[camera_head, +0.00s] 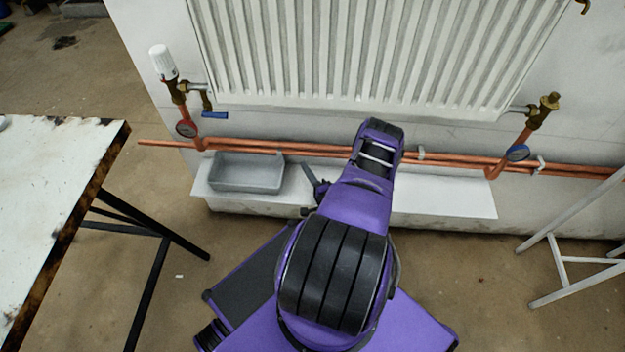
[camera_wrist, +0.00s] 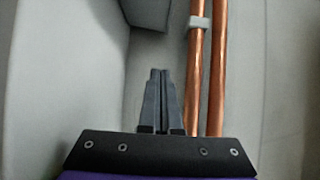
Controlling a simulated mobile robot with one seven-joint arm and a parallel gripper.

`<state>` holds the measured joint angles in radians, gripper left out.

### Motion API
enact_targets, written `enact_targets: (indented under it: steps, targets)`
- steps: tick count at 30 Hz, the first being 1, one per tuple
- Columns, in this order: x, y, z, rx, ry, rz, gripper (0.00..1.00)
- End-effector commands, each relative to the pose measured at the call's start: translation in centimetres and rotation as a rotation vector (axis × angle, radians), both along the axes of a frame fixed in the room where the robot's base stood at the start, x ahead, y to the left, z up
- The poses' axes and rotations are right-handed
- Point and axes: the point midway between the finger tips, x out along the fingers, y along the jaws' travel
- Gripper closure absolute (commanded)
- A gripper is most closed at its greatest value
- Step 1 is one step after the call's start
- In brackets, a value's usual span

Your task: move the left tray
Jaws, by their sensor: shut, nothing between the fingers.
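A grey, open, rectangular tray (camera_head: 246,175) sits at the left end of the white ledge below the radiator. It looks empty. My gripper (camera_head: 307,168) is partly hidden by my arm in the head view; its dark fingers show just right of the tray, with a small gap. In the wrist view my gripper (camera_wrist: 160,72) is shut and empty, its two dark fingers side by side. A grey block-like shape ahead of the fingertips there seems to be the tray (camera_wrist: 147,12), cut off by the frame's top.
Copper pipes (camera_head: 270,147) run along the wall just above the ledge (camera_head: 440,202), with valves at both ends. The white radiator (camera_head: 370,55) hangs above. A worn table (camera_head: 50,200) stands at left, a white trestle (camera_head: 565,260) at right. The ledge right of my arm is bare.

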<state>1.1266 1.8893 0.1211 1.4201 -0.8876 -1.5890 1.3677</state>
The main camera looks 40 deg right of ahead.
Motion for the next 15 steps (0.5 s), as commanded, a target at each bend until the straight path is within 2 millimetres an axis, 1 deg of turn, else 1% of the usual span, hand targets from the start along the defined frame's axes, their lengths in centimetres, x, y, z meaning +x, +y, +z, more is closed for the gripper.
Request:
enact_targets:
  steps: [1, 3, 4, 6, 9, 15]
  targets:
    - [1.1, -0.2, 0.0, -0.003, -0.002, 0.003, 1.00]
    - [2.5, -0.6, 0.0, -0.003, -0.002, 0.002, 1.00]
    - [2.9, -0.5, 0.0, 0.001, -0.001, 0.002, 1.00]
    - [3.3, 0.8, 0.0, 0.003, 0.000, 0.004, 1.00]
    - [3.9, 1.9, 0.0, 0.001, 0.000, 0.002, 1.00]
    - [4.4, 2.8, 0.0, -0.001, 0.001, 0.001, 1.00]
